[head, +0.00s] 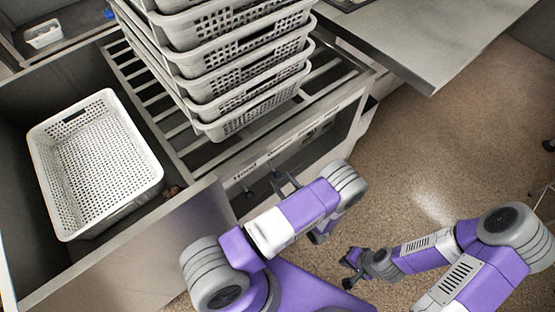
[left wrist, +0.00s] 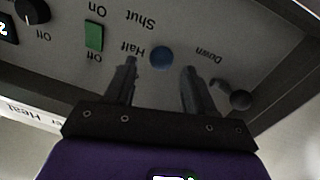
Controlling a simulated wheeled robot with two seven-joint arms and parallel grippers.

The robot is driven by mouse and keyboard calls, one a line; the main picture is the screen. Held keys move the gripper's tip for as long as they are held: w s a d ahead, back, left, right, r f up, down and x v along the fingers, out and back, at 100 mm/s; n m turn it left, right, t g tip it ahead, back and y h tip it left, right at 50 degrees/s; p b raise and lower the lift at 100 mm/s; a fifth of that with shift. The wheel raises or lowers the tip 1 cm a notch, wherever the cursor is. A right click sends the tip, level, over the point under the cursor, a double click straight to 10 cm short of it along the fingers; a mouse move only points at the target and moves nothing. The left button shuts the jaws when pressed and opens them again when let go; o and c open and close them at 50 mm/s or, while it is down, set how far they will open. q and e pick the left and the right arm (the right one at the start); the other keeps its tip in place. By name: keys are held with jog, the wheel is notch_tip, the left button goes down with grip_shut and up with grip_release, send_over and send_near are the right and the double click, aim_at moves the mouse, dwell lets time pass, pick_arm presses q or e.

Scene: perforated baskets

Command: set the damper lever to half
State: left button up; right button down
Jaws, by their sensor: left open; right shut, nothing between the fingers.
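In the left wrist view a blue ball knob (left wrist: 161,57) stands out from the control panel, beside the upside-down labels "Half" and "Shut"; it looks like the damper lever's end. It is closer to "Half". My left gripper (left wrist: 160,68) is open, its fingertips on either side of the blue ball as seen from the wrist; contact cannot be told. The lever's shaft is hidden behind the ball. In the head view my left gripper (head: 282,183) is at the panel under the basket rack, partly hidden by my arm. My right gripper (head: 352,262) is shut and empty above the floor.
A dark ball knob (left wrist: 240,100) sits near "Down", right of the fingers. A green switch (left wrist: 94,36) and a black dial (left wrist: 33,11) lie left. Stacked baskets (head: 240,85) stand above the panel; a white basket (head: 95,165) sits in the left basin.

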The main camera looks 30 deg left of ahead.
aim_at(276, 173)
pick_arm(q)
jog(key=b+x, duration=0.1)
jog(key=x, duration=0.6)
jog(key=shift+a+r+b, duration=0.15)
jog(key=shift+a+b, duration=0.1)
jog(key=shift+b, duration=0.1)
jog(key=shift+c, duration=0.2)
jog(key=shift+w, duration=0.1)
grip_shut()
